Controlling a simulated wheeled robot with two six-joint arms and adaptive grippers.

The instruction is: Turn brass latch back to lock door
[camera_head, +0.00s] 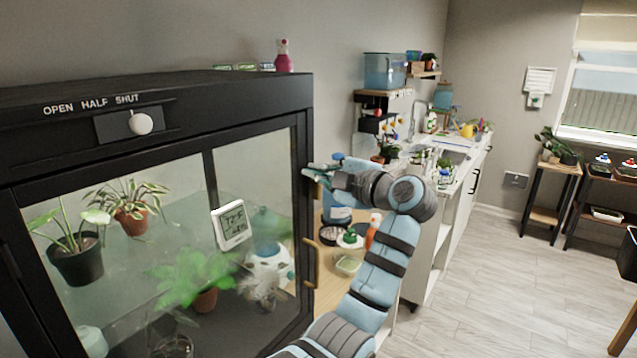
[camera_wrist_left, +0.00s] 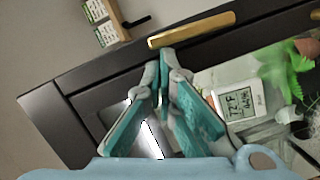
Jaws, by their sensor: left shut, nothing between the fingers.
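My left gripper (camera_head: 318,170) is shut and empty, beside the upper right edge of the black-framed glass cabinet door (camera_head: 303,200). In the left wrist view the closed fingertips (camera_wrist_left: 165,55) are close to one end of a brass bar (camera_wrist_left: 192,30) on the dark frame. I cannot tell whether they touch it, or whether this bar is the latch or the door handle. In the head view an upright brass-coloured handle (camera_head: 311,262) shows on the door edge, below the gripper. The door looks closed. My right gripper is out of view.
Potted plants and a white thermometer display (camera_head: 231,224) show at the cabinet. A white knob (camera_head: 141,123) is on its top panel. A wooden surface with bottles and small items (camera_head: 350,240) lies just right of the door, behind my arm.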

